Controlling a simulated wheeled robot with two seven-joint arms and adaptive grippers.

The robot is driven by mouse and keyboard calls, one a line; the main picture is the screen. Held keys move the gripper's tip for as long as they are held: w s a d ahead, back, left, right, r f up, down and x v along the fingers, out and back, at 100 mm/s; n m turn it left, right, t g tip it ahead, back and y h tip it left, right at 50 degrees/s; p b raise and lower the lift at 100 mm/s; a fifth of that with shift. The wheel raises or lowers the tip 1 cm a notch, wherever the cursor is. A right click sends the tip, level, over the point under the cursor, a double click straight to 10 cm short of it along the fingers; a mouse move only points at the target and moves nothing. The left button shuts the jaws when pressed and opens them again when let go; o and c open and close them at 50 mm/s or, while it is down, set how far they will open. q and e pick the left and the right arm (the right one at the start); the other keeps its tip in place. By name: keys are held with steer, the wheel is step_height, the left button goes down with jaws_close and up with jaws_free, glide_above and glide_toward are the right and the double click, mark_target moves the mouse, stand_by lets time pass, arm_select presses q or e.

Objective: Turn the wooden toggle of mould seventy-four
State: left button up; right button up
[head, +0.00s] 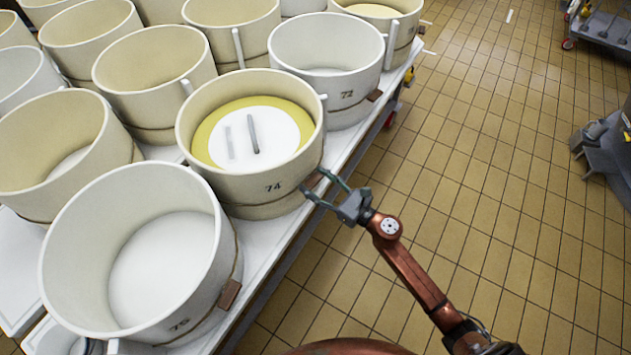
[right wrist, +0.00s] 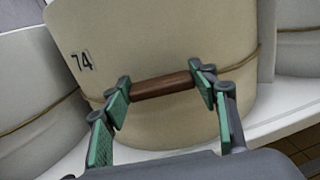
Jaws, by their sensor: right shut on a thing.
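Mould seventy-four (head: 228,178) is a cream round tub with a cord around it and the number 74 on its side. It holds a yellow ring and a white disc with a grey handle. Its brown wooden toggle (head: 313,181) sits at the cord on the right side. In the right wrist view the toggle (right wrist: 163,86) lies nearly level across mould seventy-four (right wrist: 170,45), between the green-padded fingertips of my right gripper (right wrist: 162,88). My right gripper (head: 325,188) is shut on the toggle, one fingertip at each end. My left gripper is out of view.
Mould 75 (head: 75,255) stands in front and mould 72 (head: 325,50) behind, each with its own toggle. More moulds crowd the white table (head: 275,232) to the left. Tiled floor (head: 480,180) is open to the right, with grey equipment (head: 600,150) at the far right.

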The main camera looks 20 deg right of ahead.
steer(key=shift+m, duration=0.4)
steer(key=m+p, duration=0.2)
steer(key=m, duration=0.2)
steer(key=shift+d+r, duration=0.1)
steer(key=m+p, duration=0.2)
steer(key=m, duration=0.1)
steer(key=shift+m, duration=0.3)
steer(key=m+p, duration=0.1)
steer(key=m, duration=0.1)
steer(key=m+p, duration=0.2)
steer(key=m, duration=0.1)
steer(key=m+p, duration=0.1)
steer(key=m, duration=0.2)
steer(key=shift+w+d+f+p, duration=0.1)
steer(key=shift+d+f+p, duration=0.05)
steer(key=shift+f+p, duration=0.15)
steer(key=shift+m+p, duration=0.35)
steer(key=shift+m, duration=0.25)
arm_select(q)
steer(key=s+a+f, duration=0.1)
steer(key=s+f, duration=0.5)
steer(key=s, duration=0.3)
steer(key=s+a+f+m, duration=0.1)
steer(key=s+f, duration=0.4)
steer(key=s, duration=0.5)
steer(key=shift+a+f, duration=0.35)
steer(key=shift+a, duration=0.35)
arm_select(e)
steer(key=shift+f, duration=0.1)
